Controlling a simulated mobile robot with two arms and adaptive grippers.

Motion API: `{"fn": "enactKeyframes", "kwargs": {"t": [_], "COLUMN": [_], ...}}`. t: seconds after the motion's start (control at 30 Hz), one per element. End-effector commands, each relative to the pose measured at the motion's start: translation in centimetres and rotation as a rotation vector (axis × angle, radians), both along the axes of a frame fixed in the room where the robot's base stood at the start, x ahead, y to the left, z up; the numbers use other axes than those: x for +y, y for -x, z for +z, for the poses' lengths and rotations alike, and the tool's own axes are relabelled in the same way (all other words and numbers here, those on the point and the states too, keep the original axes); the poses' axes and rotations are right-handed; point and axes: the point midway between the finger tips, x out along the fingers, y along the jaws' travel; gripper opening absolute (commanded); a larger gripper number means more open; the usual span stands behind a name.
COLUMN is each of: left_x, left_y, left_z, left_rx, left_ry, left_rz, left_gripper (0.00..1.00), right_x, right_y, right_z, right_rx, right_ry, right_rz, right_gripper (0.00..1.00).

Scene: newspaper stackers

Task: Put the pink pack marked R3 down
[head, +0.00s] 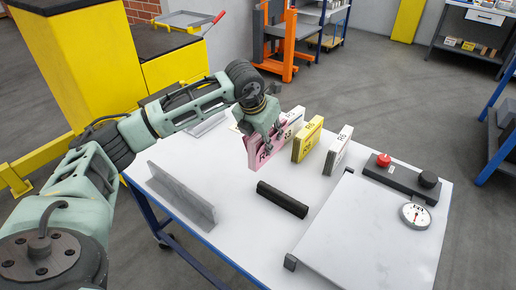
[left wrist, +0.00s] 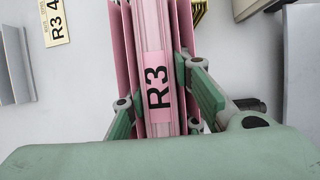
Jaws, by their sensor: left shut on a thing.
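The pink pack marked R3 (head: 260,156) stands upright on edge in the head view, its upper part hidden by my left gripper (head: 270,132). In the left wrist view the pink pack (left wrist: 157,85) shows its R3 label, between the green finger pads of the left gripper (left wrist: 162,103). The gripper is shut on it. I cannot tell whether its bottom edge touches the white table (head: 232,222). My right gripper is not in view.
Beside the pink pack stand a white pack (head: 292,122), a yellow pack (head: 308,140) and another white pack (head: 338,150). A grey angle plate (head: 182,196), black bar (head: 283,199), grey board (head: 365,235), red button (head: 383,159) and dial (head: 415,216) are on the table.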

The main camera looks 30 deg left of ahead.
Motion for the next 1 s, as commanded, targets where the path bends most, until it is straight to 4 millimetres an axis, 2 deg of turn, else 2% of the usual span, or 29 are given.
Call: {"fn": "enactKeyframes", "kwargs": {"t": [0.03, 0.1, 0.3, 0.6, 1.0], "left_x": [1.2, 2.3, 3.9, 3.9, 3.9], "left_y": [-0.1, -0.2, -0.4, -0.4, -0.4], "left_z": [-0.5, -1.2, -2.3, -6.0, -6.8], "left_rx": [0.002, 0.001, -0.003, -0.001, -0.003], "left_ry": [0.001, 0.001, 0.002, 0.002, 0.003], "left_rz": [0.005, 0.003, -0.002, -0.002, -0.003], "left_gripper": [0.0, 0.0, 0.0, 0.0, 0.0], "right_x": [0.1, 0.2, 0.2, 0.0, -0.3], "right_y": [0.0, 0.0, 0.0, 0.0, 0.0], "right_z": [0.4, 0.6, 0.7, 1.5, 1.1], "right_rx": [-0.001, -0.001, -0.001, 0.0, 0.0], "right_ry": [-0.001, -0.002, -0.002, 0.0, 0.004], "right_rz": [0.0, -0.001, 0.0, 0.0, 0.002], "right_gripper": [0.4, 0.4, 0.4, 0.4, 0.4]}}
